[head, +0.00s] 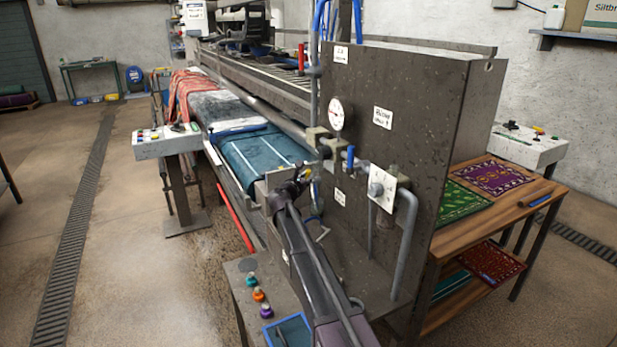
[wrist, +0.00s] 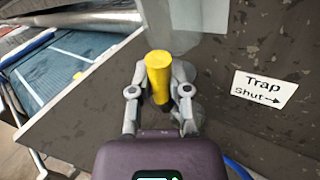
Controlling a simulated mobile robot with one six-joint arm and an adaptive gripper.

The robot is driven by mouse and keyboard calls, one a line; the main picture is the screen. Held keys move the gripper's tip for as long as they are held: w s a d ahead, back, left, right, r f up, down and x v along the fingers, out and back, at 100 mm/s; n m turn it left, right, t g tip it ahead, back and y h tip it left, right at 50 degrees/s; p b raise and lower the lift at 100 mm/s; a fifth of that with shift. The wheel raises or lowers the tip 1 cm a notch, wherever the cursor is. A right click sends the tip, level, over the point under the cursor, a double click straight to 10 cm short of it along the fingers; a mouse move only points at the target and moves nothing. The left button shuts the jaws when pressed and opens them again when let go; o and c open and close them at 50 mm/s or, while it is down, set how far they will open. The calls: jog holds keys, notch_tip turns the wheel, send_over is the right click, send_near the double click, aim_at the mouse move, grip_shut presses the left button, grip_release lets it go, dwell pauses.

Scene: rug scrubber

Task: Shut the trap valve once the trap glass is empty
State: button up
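The trap valve's yellow handle (wrist: 158,72) stands between the fingers of my gripper (wrist: 160,84) in the wrist view, with a finger close against each side. My gripper (head: 297,178) is in front of the machine's dark side panel in the head view, where it hides most of the valve. A pale, see-through shape just behind the handle looks like the trap glass (wrist: 183,18); only part shows and I cannot tell whether liquid is in it. A white label (wrist: 264,89) right of the handle reads "Trap Shut" with an arrow pointing right.
Pipes, a round gauge (head: 336,114), a blue-handled valve (head: 350,157) and a dial plate (head: 383,189) crowd the side panel (head: 420,110). A teal rug (head: 262,155) lies on the machine bed. A wooden table (head: 480,222) with rugs stands right. The floor at left is mostly clear.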

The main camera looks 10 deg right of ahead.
jog(key=shift+s+f+m+b, duration=0.1)
jog(key=shift+f+m+b, duration=0.1)
jog(key=shift+m+b, duration=0.3)
grip_shut()
jog(key=m+b, duration=0.1)
jog(key=m+t+h+b, duration=0.1)
jog(key=shift+s+d+f+b, duration=0.1)
jog(key=shift+s+f+b, duration=0.2)
jog(key=shift+b, duration=0.1)
jog(key=m+g+h+b, duration=0.1)
jog(key=m+h+b, duration=0.2)
jog(key=m, duration=0.2)
jog(key=s+f+m+g+h+b, duration=0.1)
jog(key=m+g+h+b, duration=0.1)
jog(key=m, duration=0.4)
jog(key=f+m+g+h+b, duration=0.1)
jog(key=m+h+b, duration=0.4)
jog(key=m, duration=0.1)
jog(key=shift+s+d+f, duration=0.25)
jog(key=shift+s+d, duration=0.05)
jog(key=shift+s, duration=0.05)
jog(key=shift+m+g, duration=0.4)
jog(key=o, duration=0.8)
grip_release()
